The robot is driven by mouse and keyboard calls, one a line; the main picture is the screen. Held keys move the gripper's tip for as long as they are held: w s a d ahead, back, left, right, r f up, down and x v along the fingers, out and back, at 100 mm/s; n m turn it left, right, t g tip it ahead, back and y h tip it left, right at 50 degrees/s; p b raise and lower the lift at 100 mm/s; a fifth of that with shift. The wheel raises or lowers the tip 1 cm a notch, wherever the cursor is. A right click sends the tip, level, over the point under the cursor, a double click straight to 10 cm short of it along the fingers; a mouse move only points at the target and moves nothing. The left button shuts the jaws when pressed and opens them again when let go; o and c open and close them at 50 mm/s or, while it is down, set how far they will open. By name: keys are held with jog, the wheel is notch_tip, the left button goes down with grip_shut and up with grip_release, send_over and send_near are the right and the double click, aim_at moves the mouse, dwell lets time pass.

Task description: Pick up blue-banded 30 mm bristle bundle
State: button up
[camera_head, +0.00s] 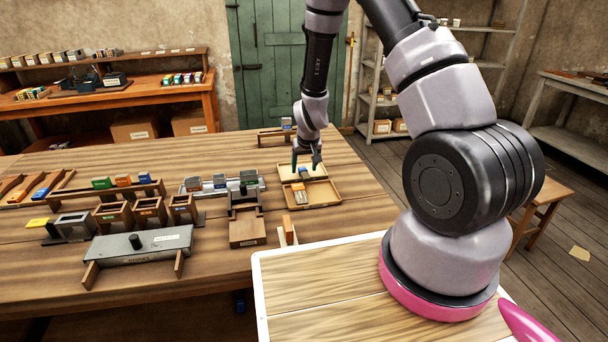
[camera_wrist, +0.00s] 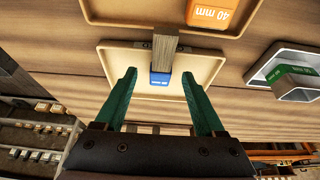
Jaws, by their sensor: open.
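The blue-banded bristle bundle (camera_wrist: 164,48) is in a shallow wooden tray (camera_wrist: 112,62). Its grey-brown bristle end points up in the wrist view, with the blue band (camera_wrist: 160,80) at the lower end. The print on the band is too small to read. In the head view the bundle shows as a small blue spot (camera_head: 303,172) in the rear tray, partly hidden by my gripper (camera_head: 306,168). My gripper is open and empty above that tray. In the wrist view its green fingers (camera_wrist: 158,78) stand to either side of the blue band, apart from it.
A front tray (camera_head: 325,194) holds an orange-banded bundle (camera_head: 300,193), marked 40 mm in the wrist view (camera_wrist: 215,12). A green-labelled metal holder (camera_wrist: 295,75) lies right of the trays in the wrist view.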

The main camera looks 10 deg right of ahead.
aim_at(304, 170)
jog(key=shift+x, duration=0.75)
grip_shut()
notch_tip(304, 170, up, 8)
jog(key=shift+a+r, duration=0.1)
jog(key=shift+w+r, duration=0.1)
jog(key=shift+r, duration=0.2)
jog(key=shift+t, duration=0.8)
jog(key=w+f, duration=0.3)
jog(key=w, duration=0.1)
jog(key=shift+f, duration=1.8)
